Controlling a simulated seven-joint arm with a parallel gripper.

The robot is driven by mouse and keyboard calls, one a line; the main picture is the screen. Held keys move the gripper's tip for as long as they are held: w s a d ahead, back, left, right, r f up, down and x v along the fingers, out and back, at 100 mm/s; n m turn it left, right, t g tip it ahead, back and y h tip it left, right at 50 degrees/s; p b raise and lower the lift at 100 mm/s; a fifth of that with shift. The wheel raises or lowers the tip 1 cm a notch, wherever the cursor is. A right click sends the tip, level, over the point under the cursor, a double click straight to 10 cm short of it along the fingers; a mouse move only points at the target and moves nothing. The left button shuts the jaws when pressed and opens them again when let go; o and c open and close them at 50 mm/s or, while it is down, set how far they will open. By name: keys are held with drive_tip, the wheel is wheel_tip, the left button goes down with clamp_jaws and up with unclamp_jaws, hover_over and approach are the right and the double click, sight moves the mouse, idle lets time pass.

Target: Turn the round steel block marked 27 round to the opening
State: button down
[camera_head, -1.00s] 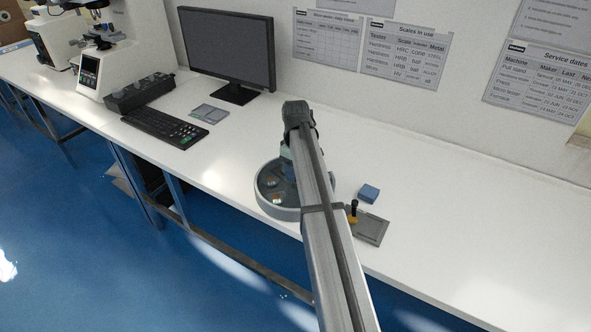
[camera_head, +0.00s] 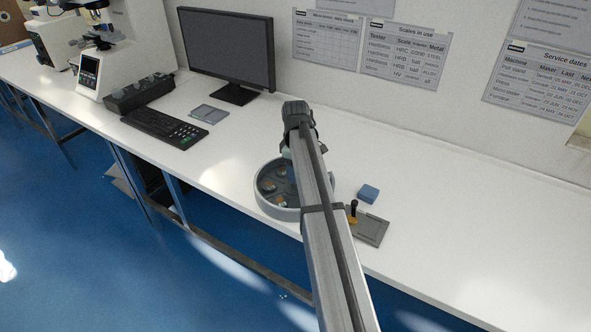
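A round grey carousel (camera_head: 260,203) stands on the bench near its front edge, with several small round blocks in its pockets. My arm crosses in front of it and hides its right part. One tan round block (camera_head: 281,173) and another block (camera_head: 268,186) show left of my arm; a third (camera_head: 281,201) lies nearer the front rim. The marks on them are too small to read, so I cannot tell which is 27. An opening in the rim cannot be made out. My gripper is hidden behind my own arm, over or beside the carousel.
A keyboard (camera_head: 165,127), a monitor (camera_head: 228,50) and a tester (camera_head: 112,66) stand to the left. The bench right of the box is clear.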

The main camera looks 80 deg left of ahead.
drive_tip(key=shift+c, duration=2.4)
unclamp_jaws()
wheel_tip(320, 180, up, 14)
drive_tip(key=shift+f, duration=0.1)
